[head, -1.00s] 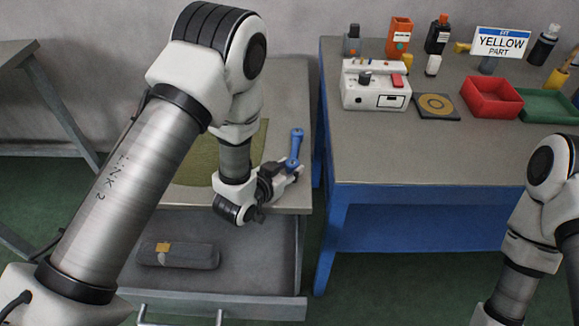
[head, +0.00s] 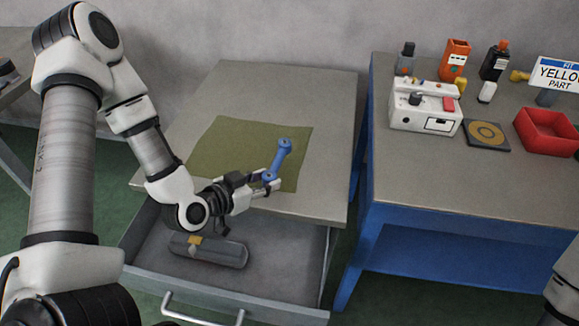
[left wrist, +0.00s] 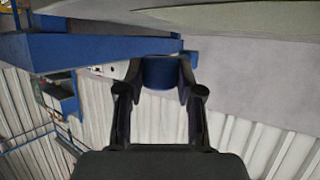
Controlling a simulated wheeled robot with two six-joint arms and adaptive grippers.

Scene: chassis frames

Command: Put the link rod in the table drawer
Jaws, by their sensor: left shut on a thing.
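The blue link rod (head: 280,158) is held tilted in my left gripper (head: 266,183); its upper end points up and to the right. In the left wrist view the end of the link rod (left wrist: 160,73) shows between the two fingers of my left gripper (left wrist: 161,85). In the head view the rod appears over the right part of the green mat. The table drawer (head: 287,268) is pulled open below the tabletop, and my left wrist is above its back part. My right gripper is not in view; only part of my right arm shows at the lower right edge.
A dark grey case (head: 222,252) with an orange tag lies in the drawer; the drawer's right part is bare. The green mat (head: 235,140) lies on the grey table (head: 330,120). A blue bench (head: 470,170) with a white device (head: 425,108) and red bin (head: 547,132) stands right.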

